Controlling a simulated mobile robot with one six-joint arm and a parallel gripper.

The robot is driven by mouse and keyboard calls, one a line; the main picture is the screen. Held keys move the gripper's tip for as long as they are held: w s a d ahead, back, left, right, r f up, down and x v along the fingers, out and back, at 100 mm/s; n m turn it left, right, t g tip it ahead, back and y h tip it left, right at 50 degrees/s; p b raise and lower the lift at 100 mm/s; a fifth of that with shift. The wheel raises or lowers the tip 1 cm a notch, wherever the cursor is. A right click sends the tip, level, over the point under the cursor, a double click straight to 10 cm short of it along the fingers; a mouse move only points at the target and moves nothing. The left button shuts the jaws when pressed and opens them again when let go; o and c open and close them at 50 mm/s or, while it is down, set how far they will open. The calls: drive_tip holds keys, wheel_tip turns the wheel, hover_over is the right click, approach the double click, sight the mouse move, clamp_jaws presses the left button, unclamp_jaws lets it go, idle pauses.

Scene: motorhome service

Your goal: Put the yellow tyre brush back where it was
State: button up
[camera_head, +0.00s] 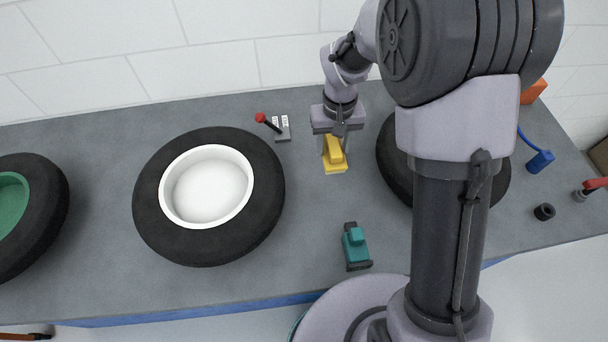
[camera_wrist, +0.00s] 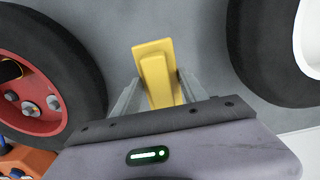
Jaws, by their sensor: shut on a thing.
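The yellow tyre brush (camera_head: 335,165) is at the back middle of the grey bench, between two tyres. My gripper (camera_head: 334,150) points down over it and is shut on its narrower upper part. In the wrist view the yellow brush (camera_wrist: 153,62) shows between my two fingers (camera_wrist: 156,90), its wider base reaching out beyond them. I cannot tell whether the brush touches the bench or hangs just above it.
A tyre with a white hub (camera_head: 250,225) lies left of the brush. A red-hubbed tyre (camera_wrist: 62,65) lies on the other side. A teal brush-like thing (camera_head: 355,247) stands nearer the front edge. A red-knobbed lever (camera_head: 270,123) is at the back. Bare bench lies between.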

drive_tip(key=shift+f, duration=0.5)
drive_tip(key=f+b, duration=0.2)
drive_tip(key=f, duration=0.2)
drive_tip(key=f+b, duration=0.2)
drive_tip(key=f, duration=0.3)
drive_tip(key=shift+s+d+f, duration=0.1)
drive_tip(key=shift+d+f, duration=0.1)
drive_tip(key=shift+r, duration=0.15)
drive_tip(key=o, duration=1.3)
